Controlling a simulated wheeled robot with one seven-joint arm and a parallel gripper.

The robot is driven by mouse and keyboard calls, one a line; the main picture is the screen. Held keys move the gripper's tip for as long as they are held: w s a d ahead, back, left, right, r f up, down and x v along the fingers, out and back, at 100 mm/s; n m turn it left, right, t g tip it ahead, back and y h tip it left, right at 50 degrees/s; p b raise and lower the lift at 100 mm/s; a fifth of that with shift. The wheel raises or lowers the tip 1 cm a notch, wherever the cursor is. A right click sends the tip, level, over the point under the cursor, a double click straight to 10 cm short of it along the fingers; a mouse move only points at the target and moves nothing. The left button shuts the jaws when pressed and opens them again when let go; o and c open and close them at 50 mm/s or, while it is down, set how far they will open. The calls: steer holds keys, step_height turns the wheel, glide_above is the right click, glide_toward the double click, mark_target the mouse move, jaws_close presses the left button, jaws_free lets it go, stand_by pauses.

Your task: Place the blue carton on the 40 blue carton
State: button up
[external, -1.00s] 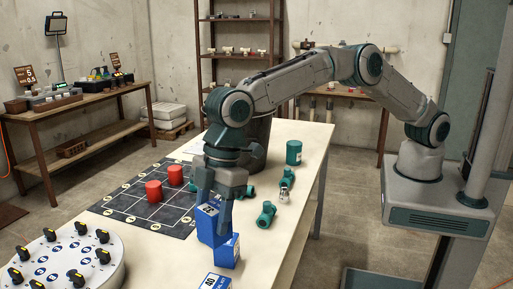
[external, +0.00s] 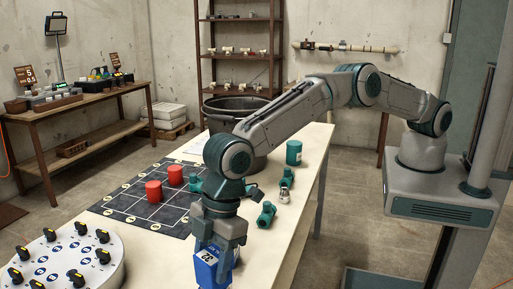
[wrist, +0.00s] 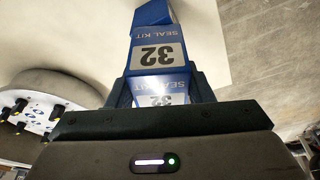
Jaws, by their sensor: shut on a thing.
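My gripper (external: 220,246) points down at the near end of the bench, shut on a blue carton (external: 206,271). The carton's white label appears to read 32. In the wrist view the carton (wrist: 158,31) shows "SEAL KIT 32" between the two fingers, with a second 32 label closer to the palm. Another blue surface (wrist: 152,13) shows just beyond it; its label is hidden, so I cannot tell whether it is the 40 carton. No label reading 40 is visible now. Whether the held carton touches anything below is hidden.
A round white table with black knobs (external: 62,262) stands at the left. A dark grid mat (external: 118,207) bears two red cylinders (external: 154,191). Green fittings (external: 266,214), a green can (external: 293,152) and a dark bin (external: 262,112) stand farther along the bench (external: 268,246).

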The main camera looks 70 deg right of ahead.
steer(key=shift+f, duration=0.15)
steer(key=o, duration=1)
